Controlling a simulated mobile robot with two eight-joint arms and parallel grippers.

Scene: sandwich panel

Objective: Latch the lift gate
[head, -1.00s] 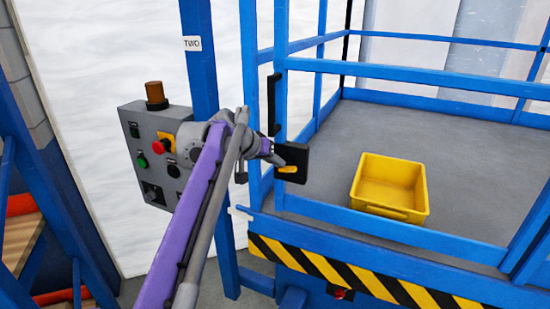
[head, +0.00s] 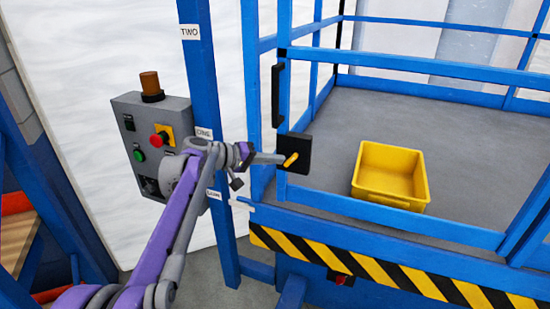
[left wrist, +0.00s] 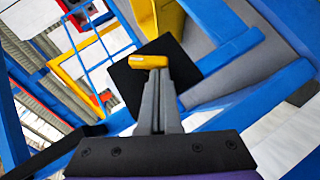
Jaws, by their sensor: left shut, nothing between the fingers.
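The lift gate is a blue rail frame (head: 420,62) at the front of the platform. A black latch plate (head: 300,168) with a small yellow lever (head: 291,160) sits on its left post. The lever slants up to the right in the head view. My left gripper (head: 281,159) is shut and empty, its tips at the lever's left side. In the left wrist view the shut fingers (left wrist: 155,78) point at the yellow lever (left wrist: 148,61) on the black plate (left wrist: 185,66). The tips overlap the lever's lower edge there; contact is unclear. My right gripper is out of view.
A black handle (head: 277,95) stands on the gate post above the latch. A grey control box (head: 150,115) with buttons hangs left of the blue labelled mast (head: 200,80). A yellow bin (head: 390,175) sits on the platform floor (head: 450,150). A striped edge (head: 370,279) runs below.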

